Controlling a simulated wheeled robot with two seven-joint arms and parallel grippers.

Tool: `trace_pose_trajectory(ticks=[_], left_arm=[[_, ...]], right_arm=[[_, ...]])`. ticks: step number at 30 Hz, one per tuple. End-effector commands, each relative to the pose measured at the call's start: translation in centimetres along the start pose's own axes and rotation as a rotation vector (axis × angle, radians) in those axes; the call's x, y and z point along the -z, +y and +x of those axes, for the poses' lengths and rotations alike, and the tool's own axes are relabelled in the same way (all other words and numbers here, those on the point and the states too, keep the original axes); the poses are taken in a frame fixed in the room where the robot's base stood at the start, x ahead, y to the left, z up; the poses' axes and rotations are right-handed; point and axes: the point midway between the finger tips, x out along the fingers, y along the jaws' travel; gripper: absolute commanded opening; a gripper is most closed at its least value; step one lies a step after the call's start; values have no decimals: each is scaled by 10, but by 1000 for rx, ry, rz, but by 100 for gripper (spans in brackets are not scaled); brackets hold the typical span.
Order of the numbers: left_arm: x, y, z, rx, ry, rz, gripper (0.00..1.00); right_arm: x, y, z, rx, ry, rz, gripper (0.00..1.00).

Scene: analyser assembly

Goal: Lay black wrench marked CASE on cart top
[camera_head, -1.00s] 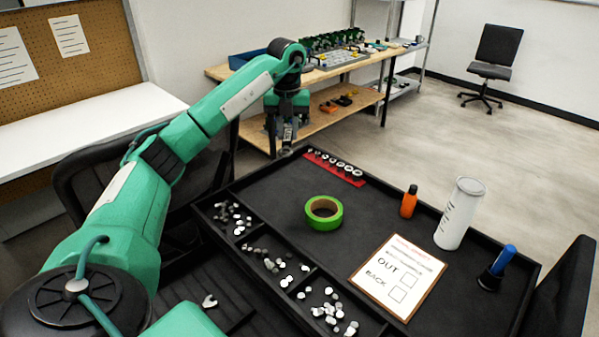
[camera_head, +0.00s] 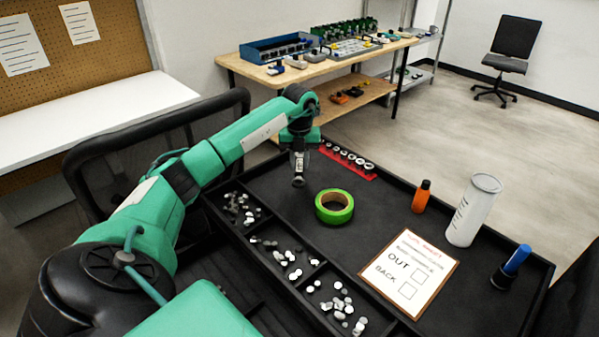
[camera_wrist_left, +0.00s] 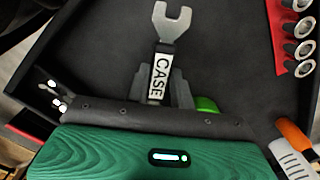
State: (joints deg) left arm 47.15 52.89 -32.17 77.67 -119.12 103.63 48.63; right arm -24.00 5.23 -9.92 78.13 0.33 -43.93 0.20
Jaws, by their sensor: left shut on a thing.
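The black wrench marked CASE (camera_wrist_left: 160,75) is held upright in the left wrist view's middle, its white label readable and its grey open-ended head (camera_wrist_left: 172,20) pointing away from the fingers. My left gripper (camera_head: 299,150) is shut on it over the far left part of the cart top. In the head view the wrench (camera_head: 298,178) hangs down from the fingers; I cannot tell if its tip touches the surface. The dark cart top (camera_head: 275,190) is bare around it. My right gripper is not in view.
A green tape roll (camera_head: 334,206) lies just right of the wrench. A red socket rail (camera_head: 347,160) is behind it. Trays of small metal parts (camera_head: 262,228) line the near left edge.

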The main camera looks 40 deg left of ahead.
Motion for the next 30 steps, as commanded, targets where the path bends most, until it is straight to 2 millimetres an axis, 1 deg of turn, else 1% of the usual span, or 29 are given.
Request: trace_pose_trajectory(ticks=[4, 10, 12, 15, 22, 23, 25, 26, 30], left_arm=[[1, 0, 12, -1, 2, 0, 0], [1, 0, 41, 0, 2, 0, 0], [0, 0, 44, 0, 1, 0, 0], [0, 0, 44, 0, -1, 0, 0], [0, 0, 48, 0, -1, 0, 0], [0, 0, 47, 0, -1, 0, 29], [0, 0, 47, 0, 0, 0, 43], [0, 0, 47, 0, 0, 0, 45], [0, 0, 46, 0, 0, 0, 45]], right_arm=[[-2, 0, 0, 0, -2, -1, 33], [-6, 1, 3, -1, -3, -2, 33], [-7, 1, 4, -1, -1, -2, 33], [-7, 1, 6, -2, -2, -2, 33], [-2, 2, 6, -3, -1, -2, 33], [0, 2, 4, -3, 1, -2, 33], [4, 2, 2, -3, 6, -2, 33], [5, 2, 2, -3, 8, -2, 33], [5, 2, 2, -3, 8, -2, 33]])
